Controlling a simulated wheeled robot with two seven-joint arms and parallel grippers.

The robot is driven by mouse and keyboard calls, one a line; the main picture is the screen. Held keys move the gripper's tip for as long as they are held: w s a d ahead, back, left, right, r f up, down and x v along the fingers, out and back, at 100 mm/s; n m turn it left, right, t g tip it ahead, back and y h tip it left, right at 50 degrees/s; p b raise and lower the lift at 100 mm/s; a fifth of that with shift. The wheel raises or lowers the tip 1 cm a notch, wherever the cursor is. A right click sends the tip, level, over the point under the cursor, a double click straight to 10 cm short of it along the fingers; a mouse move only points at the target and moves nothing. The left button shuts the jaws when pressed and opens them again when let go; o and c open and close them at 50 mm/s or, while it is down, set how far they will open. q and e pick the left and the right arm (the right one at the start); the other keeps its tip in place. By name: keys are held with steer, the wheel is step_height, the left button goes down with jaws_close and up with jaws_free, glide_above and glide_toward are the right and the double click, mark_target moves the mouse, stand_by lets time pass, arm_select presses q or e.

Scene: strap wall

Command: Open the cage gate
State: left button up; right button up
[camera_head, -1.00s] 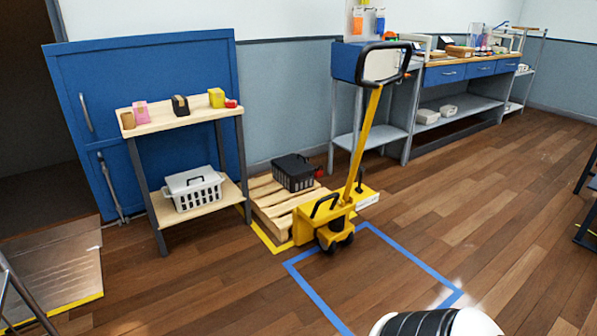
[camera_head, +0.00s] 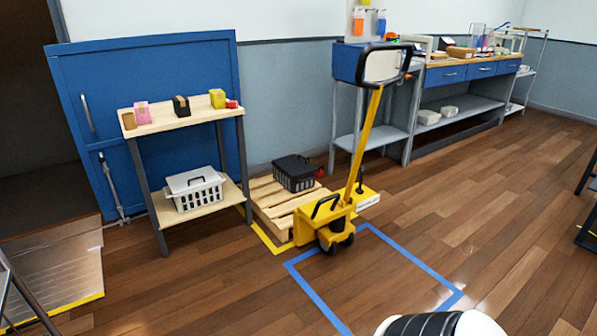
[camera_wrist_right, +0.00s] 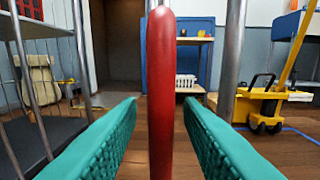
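A red upright handle (camera_wrist_right: 161,95) with a rounded top stands in the middle of the right wrist view. My right gripper (camera_wrist_right: 160,101) has its two teal fingers spread on either side of it, with a visible gap on each side. The handle looks to be between or just ahead of the fingers; the exact depth is unclear. Grey metal bars (camera_wrist_right: 22,65) stand at the left of this view, and a grey post (camera_wrist_right: 233,50) stands right of the handle. I cannot tell which of these belong to the cage gate. The head view shows neither the handle nor my left gripper.
A wooden shelf stand (camera_head: 170,120) with a white basket (camera_head: 194,188) stands by a blue door panel (camera_head: 85,60). A yellow pallet jack (camera_head: 325,222) stands at a pallet (camera_head: 275,200). The floor inside the blue tape (camera_head: 410,257) is mostly clear.

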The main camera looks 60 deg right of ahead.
arm_select(q)
steer(key=shift+w+r, duration=0.2)
steer(key=shift+r, duration=0.15)
arm_select(e)
steer(key=v, duration=1.1)
steer(key=shift+s, duration=0.25)
arm_select(q)
steer(key=shift+s+f, duration=0.2)
steer(key=shift+s, duration=0.1)
arm_select(e)
steer(key=shift+a, duration=0.1)
